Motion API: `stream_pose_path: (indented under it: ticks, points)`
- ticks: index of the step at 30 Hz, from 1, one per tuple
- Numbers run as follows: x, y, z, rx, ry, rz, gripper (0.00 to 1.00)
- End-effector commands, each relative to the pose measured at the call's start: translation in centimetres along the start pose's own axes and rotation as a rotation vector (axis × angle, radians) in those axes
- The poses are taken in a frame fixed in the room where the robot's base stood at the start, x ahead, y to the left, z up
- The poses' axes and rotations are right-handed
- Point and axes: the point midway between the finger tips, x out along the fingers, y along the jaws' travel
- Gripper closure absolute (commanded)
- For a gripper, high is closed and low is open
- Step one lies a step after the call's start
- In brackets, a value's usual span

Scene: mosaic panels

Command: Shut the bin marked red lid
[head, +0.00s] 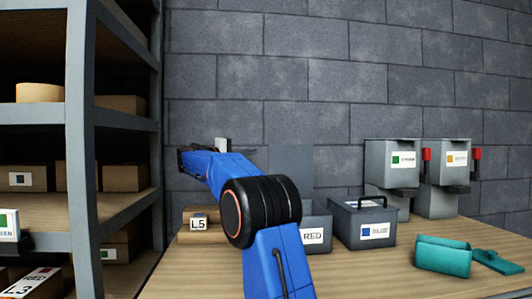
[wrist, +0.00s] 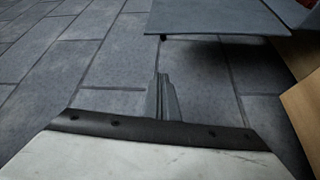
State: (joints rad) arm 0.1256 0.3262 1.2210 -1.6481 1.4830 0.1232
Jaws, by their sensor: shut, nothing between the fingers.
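The grey bin marked RED (head: 316,236) stands on the table, partly hidden behind my blue arm. Its grey lid (head: 292,165) stands raised behind it against the wall, so the bin is open. In the wrist view, the lid (wrist: 215,18) crosses the top right as a flat grey panel. Something red (wrist: 300,50) shows beside it, partly cut off. My gripper (wrist: 160,80) is shut and empty, with the block wall behind its fingers and the lid's edge a little beyond them. In the head view, the gripper is left of the lid and its fingers are hard to make out.
A closed grey bin marked BLUE (head: 364,223) stands right of the red bin. A cardboard box marked L5 (head: 198,225) is at left. Two dispensers with red levers (head: 393,165) stand behind. A teal box (head: 442,256) lies at right. Metal shelving (head: 82,150) borders the left.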

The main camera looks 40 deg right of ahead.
Motion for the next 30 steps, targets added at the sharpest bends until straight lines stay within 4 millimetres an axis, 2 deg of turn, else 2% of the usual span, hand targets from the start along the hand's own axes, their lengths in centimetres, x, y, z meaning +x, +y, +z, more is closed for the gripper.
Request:
stream_pose_path:
  ticks: [5,15,23,30]
  points:
    - [1.3,0.0,0.0,0.0,-0.001,0.0,1.0]
    - [6.8,-0.1,0.0,-0.001,-0.003,0.0,1.0]
    - [10.3,0.0,0.1,0.0,-0.002,0.0,1.0]
    - [9.2,0.0,2.3,0.0,0.0,0.0,1.0]
